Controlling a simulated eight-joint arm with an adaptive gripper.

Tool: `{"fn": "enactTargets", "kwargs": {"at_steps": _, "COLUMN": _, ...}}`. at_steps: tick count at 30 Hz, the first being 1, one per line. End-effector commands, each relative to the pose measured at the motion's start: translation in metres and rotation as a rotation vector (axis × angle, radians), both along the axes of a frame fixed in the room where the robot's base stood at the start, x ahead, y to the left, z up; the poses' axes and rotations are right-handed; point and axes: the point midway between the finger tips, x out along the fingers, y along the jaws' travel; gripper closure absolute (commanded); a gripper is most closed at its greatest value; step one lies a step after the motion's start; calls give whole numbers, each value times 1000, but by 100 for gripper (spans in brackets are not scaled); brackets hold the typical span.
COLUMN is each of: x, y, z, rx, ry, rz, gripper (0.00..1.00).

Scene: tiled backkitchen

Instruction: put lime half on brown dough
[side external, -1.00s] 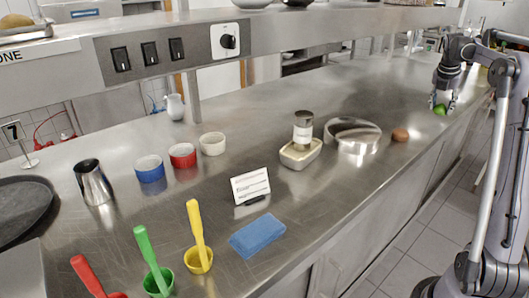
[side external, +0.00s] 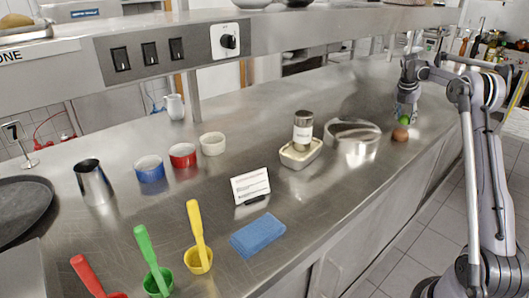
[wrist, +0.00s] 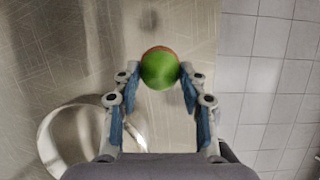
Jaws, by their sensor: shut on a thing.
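My gripper (side external: 405,112) is shut on the lime half (side external: 404,120), a small green round thing; it also shows between the fingertips in the wrist view (wrist: 159,70). The brown dough (side external: 400,134) is a small reddish-brown ball on the steel counter near its front edge. In the side view the lime half is just above and behind the dough. In the wrist view the lime half hides most of the dough, and only a brown rim (wrist: 157,49) shows past it. I cannot tell whether the two touch.
The counter's front edge drops to the tiled floor (wrist: 265,70). The counter behind my gripper is clear.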

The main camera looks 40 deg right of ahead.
Motion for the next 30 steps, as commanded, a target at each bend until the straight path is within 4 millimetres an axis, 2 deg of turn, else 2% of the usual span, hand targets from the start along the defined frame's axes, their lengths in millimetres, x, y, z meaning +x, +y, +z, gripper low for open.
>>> {"fn": "enactTargets", "kwargs": {"at_steps": 3, "x": 0, "y": 0, "z": -18, "rx": 0, "ry": 0, "rz": 0, "gripper": 89}}
{"fn": "enactTargets", "kwargs": {"at_steps": 6, "x": 0, "y": 0, "z": -28, "rx": 0, "ry": 0, "rz": 0, "gripper": 89}}
{"fn": "enactTargets", "kwargs": {"at_steps": 19, "x": 0, "y": 0, "z": -34, "rx": 0, "ry": 0, "rz": 0, "gripper": 89}}
{"fn": "enactTargets", "kwargs": {"at_steps": 20, "x": 0, "y": 0, "z": -34, "rx": 0, "ry": 0, "rz": 0, "gripper": 55}}
{"fn": "enactTargets", "kwargs": {"at_steps": 22, "x": 0, "y": 0, "z": -34, "rx": 0, "ry": 0, "rz": 0, "gripper": 35}}
{"fn": "enactTargets", "kwargs": {"at_steps": 30, "x": 0, "y": 0, "z": -33, "rx": 0, "ry": 0, "rz": 0, "gripper": 35}}
